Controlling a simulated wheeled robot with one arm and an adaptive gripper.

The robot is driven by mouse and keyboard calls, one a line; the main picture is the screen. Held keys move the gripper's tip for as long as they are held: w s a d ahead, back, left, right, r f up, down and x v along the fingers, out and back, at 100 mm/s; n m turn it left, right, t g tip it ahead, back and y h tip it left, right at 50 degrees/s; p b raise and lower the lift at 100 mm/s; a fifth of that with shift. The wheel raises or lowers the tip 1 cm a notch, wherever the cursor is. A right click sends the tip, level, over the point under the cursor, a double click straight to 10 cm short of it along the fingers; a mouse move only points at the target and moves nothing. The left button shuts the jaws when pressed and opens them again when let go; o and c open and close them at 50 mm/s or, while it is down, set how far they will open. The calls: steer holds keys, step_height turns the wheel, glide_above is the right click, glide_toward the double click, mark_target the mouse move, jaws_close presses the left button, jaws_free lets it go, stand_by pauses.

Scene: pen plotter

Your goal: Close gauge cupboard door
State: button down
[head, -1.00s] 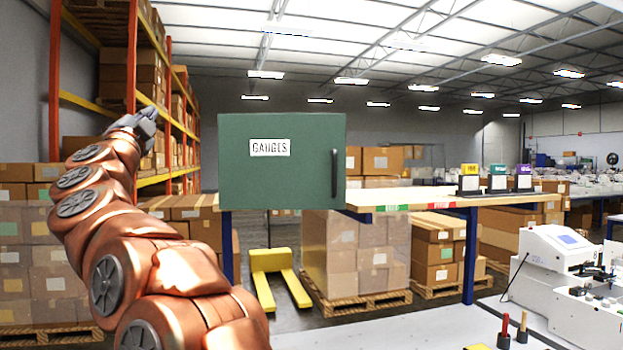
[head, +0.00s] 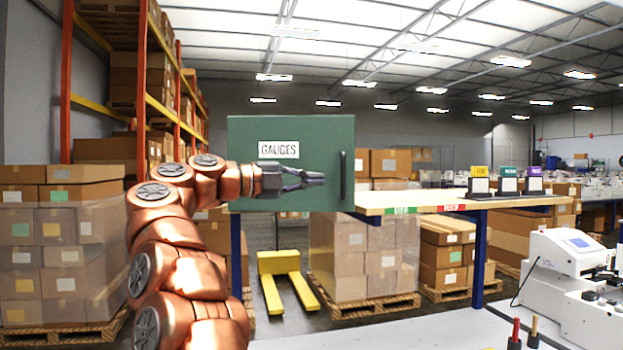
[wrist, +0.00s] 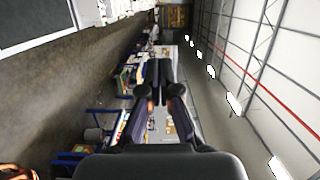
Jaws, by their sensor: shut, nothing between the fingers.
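The gauge cupboard (head: 250,135) is a green box with a white "GAUGES" label, at the middle of the head view on the left end of a wooden-topped bench. Its front looks flat and shows a dark vertical handle (head: 343,176) at the right edge; I cannot tell whether the door is fully closed. My gripper (head: 318,178) is in front of the cupboard's face, pointing right, with its tips left of the handle and apart from it in the picture. The fingers are together and empty. In the wrist view my gripper (wrist: 159,75) points down a long hall; the cupboard is not recognisable there.
The bench top (head: 420,197) carries three small bins (head: 507,182) at its right. A white machine (head: 565,265) stands on a near white table at right. A yellow pallet jack (head: 285,280) and stacked cartons (head: 350,250) are beyond. Tall shelving stands at left.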

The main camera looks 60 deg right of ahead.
mark_target(338, 178)
steer(key=shift+s+d+p, duration=0.35)
steer(key=shift+d+p, duration=0.25)
steer(key=shift+d, duration=0.95)
steer(key=shift+s+d+p, duration=0.35)
steer(key=shift+d+p, duration=0.25)
steer(key=shift+d, duration=0.9)
steer(key=shift+s+d+p, duration=0.35)
steer(key=shift+d+p, duration=0.25)
steer(key=shift+d, duration=0.95)
